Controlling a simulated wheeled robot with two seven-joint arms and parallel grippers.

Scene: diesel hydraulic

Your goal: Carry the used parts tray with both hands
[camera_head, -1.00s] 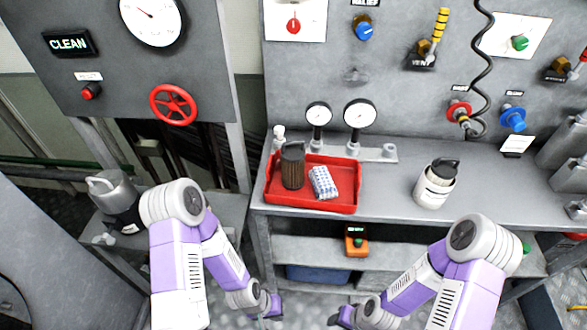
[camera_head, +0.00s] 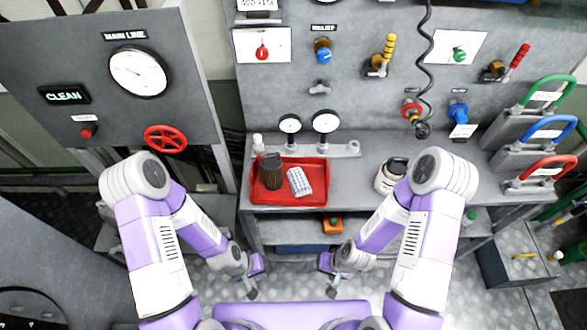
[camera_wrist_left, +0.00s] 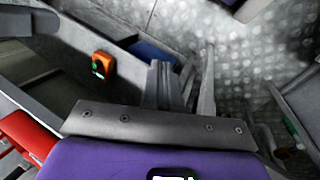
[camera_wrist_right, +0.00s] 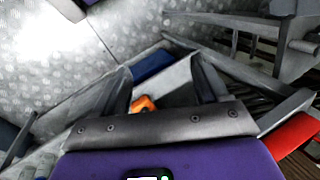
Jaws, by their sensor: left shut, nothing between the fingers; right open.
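The red parts tray (camera_head: 290,201) rests on the grey bench top near its front left edge. A dark ribbed cylinder (camera_head: 272,172) stands in its left part, and a blue-and-white checked cloth (camera_head: 300,182) lies beside it. My left gripper (camera_head: 252,293) is shut and empty, low in front of the bench; its closed fingers show in the left wrist view (camera_wrist_left: 165,82). My right gripper (camera_head: 332,291) is at a similar height further right, open and empty, with its fingers apart in the right wrist view (camera_wrist_right: 162,88). Neither gripper touches the tray.
Two gauges on a pipe manifold (camera_head: 345,150) stand behind the tray. A white container (camera_head: 386,178) is on the bench to the right, partly behind my right arm. An orange device (camera_head: 332,224) sits on the shelf below. A side stand (camera_head: 110,236) is at left.

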